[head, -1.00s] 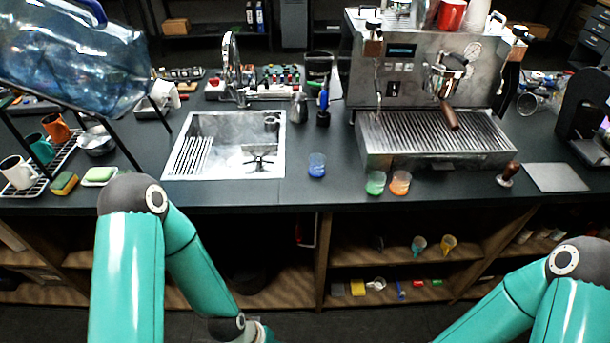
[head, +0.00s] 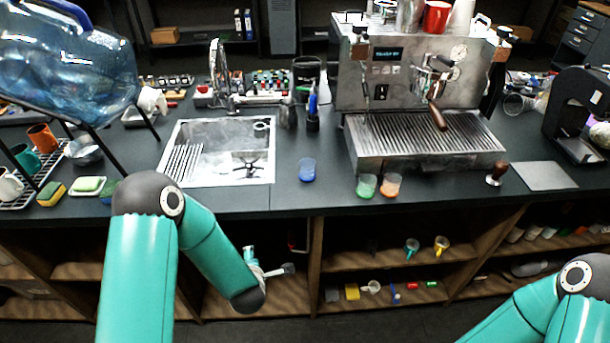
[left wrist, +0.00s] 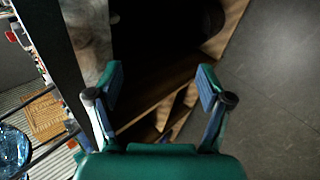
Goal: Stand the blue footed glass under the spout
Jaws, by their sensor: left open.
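The blue footed glass (head: 307,170) stands upright on the dark counter, right of the sink and left of the espresso machine. The machine's spout (head: 436,90), with a brown-handled portafilter, is above the slatted drip tray (head: 428,137). No glass stands on the tray. My left gripper (head: 281,270) is low in front of the shelves, below the counter edge and apart from the glass. In the left wrist view the left gripper (left wrist: 160,100) is open and empty. My right gripper is out of view; only the right arm shows at lower right.
A green glass (head: 366,186) and an orange glass (head: 390,185) stand close together before the drip tray. A tamper (head: 496,174) stands right of them. The sink (head: 222,150) is at left. A big water bottle (head: 62,62) on a rack stands far left.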

